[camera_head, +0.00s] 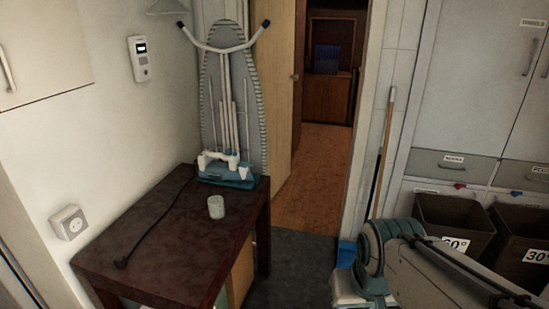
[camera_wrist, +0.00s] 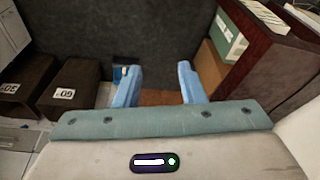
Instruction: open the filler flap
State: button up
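A white and teal appliance, which looks like a steam iron on its base (camera_head: 226,180), stands at the far end of the dark wooden table (camera_head: 165,265). A filler flap cannot be made out on it at this size. My gripper shows in the wrist view (camera_wrist: 157,72) with its two blue fingers wide apart and nothing between them. It points down at the dark floor, between the bins and the table side, well apart from the appliance. In the head view my arm fills the lower right, and the fingers cannot be clearly made out there.
A clear cup (camera_head: 216,207) stands on the table near the appliance. A black cord (camera_head: 150,235) lies along the tabletop. An ironing board (camera_head: 231,95) leans behind. Brown bins (camera_head: 455,222) stand at right, near a broom handle (camera_head: 384,150). The doorway (camera_head: 325,160) is open.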

aim_at(244, 164)
jog(key=u, duration=0.1)
jog(key=i, duration=0.55)
jog(key=u, duration=0.9)
jog(key=k, duration=1.2)
jog(key=i, duration=0.35)
jog(key=z, duration=0.6)
jog(key=i, duration=1.6)
jog(key=u, duration=0.8)
